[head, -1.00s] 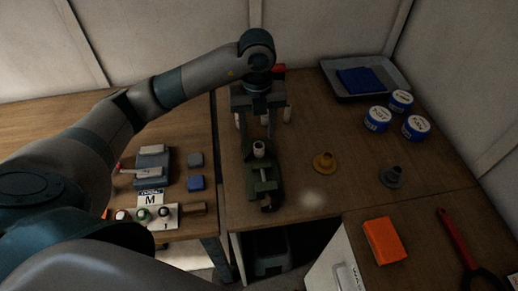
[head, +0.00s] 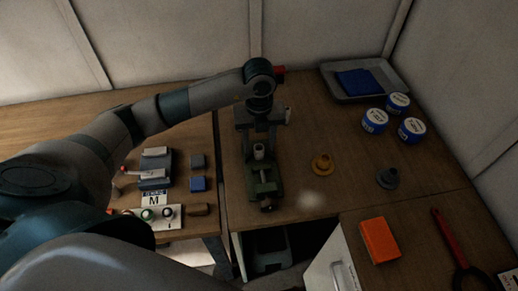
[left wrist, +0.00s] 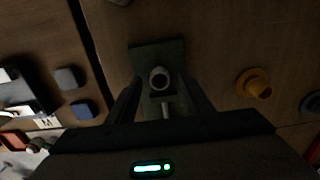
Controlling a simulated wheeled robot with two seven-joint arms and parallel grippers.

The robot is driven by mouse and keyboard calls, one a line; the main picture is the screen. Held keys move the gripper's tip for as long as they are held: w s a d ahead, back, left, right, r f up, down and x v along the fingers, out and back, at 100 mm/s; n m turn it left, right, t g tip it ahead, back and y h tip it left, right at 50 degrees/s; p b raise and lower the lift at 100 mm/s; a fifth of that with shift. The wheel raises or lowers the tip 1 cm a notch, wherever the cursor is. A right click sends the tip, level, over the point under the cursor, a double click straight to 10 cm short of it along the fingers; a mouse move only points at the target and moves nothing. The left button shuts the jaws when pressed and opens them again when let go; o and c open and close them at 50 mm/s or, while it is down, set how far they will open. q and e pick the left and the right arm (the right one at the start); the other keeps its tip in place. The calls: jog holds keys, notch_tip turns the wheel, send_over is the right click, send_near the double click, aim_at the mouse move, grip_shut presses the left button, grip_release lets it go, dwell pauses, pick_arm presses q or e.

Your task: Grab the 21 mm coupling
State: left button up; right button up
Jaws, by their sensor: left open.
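A green vise (head: 264,182) stands on the brown table, with a pale hollow cylinder (head: 258,151) upright in it. A yellow flanged piece (head: 322,164) and a grey flanged piece (head: 388,178) sit apart to its right. No size marking is readable, so I cannot tell which is the 21 mm coupling. My left gripper (head: 259,139) is open at the vise. In the left wrist view its fingers lie left and right of the cylinder (left wrist: 159,78), with gaps on both sides. The yellow piece (left wrist: 254,84) is right of the fingers there. My right gripper is not in view.
Several blue-and-white tubs (head: 374,121) and a grey tray (head: 337,87) with blue cloth stand at the back right. An orange block (head: 380,240) and a red-handled tool (head: 450,238) lie at front right.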

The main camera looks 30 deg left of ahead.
pick_arm(q)
jog(key=shift+f, duration=0.55)
jog(key=c, duration=1.1)
